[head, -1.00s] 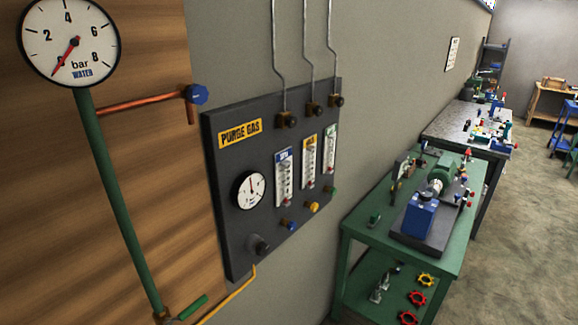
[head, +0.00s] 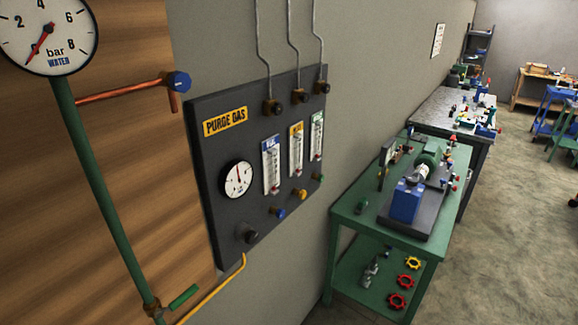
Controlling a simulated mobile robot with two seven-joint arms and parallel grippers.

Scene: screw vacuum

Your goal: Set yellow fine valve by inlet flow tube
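The dark purge gas panel (head: 215,150) is mounted on the grey wall, left of centre. The yellow fine valve (head: 300,194) is a small knob low on the panel, between a blue knob (head: 278,213) and a green knob (head: 319,177). Above it stands the flow tube with the yellow label (head: 296,150). A blue-labelled tube (head: 271,165) and a green-labelled tube (head: 317,136) flank it. The float positions are too small to read. A round gauge (head: 237,179) and a black knob (head: 247,233) sit at the panel's left. Neither gripper shows.
A water gauge (head: 47,32) on a green pipe (head: 100,200) and a blue valve handle (head: 179,82) are at the left. A yellow pipe (head: 212,291) runs below the panel. A green bench (head: 350,215) stands right of the panel, and floor (head: 500,230) is open beyond it.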

